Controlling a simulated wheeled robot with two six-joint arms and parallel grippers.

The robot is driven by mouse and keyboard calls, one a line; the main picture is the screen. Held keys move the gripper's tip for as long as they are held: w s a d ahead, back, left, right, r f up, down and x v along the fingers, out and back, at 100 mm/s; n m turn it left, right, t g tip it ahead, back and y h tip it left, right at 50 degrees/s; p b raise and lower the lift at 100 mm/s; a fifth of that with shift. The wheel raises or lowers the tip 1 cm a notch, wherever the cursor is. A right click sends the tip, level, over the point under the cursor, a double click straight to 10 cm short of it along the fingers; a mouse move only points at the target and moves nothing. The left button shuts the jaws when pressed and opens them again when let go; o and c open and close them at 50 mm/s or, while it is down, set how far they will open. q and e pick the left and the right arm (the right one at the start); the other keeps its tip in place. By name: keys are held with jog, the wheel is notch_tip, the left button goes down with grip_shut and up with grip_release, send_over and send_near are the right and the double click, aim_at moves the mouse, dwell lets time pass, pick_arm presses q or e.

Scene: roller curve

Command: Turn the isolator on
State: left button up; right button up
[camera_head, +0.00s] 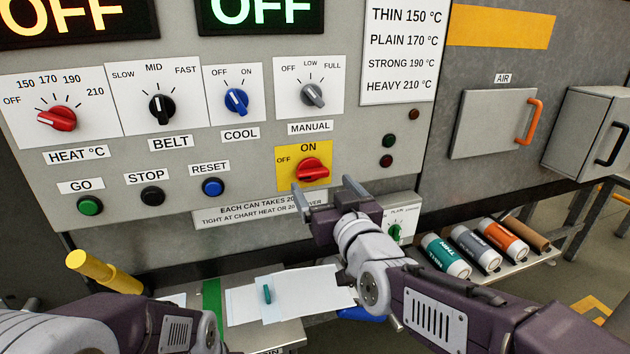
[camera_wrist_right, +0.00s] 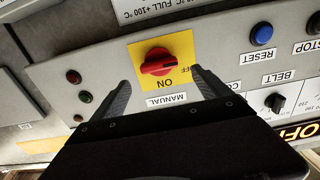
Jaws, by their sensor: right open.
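The isolator is a red rotary knob (camera_head: 313,170) on a yellow plate (camera_head: 288,179) marked OFF at the left and ON at the top. Its grip bar lies roughly level, in line with OFF. It also shows in the right wrist view (camera_wrist_right: 158,62), seen upside down. My right gripper (camera_head: 323,184) is open and empty just below and in front of the knob. In the right wrist view the open fingers (camera_wrist_right: 163,82) stand on either side of the knob's line, apart from it. My left arm shows at the lower left; its gripper is out of view.
The panel carries a red heat dial (camera_head: 57,118), other selectors and push buttons such as blue reset (camera_head: 213,187). Below are white sheets (camera_head: 300,294) on a bench. Cans (camera_head: 445,256) lie on a shelf at right. An air cover (camera_head: 492,124) has an orange handle.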

aim_at(315, 175)
jog(key=x, duration=0.6)
jog(key=shift+w, duration=0.1)
jog(key=shift+f, duration=0.1)
jog(key=c, duration=1.4)
jog(key=shift+o, duration=0.2)
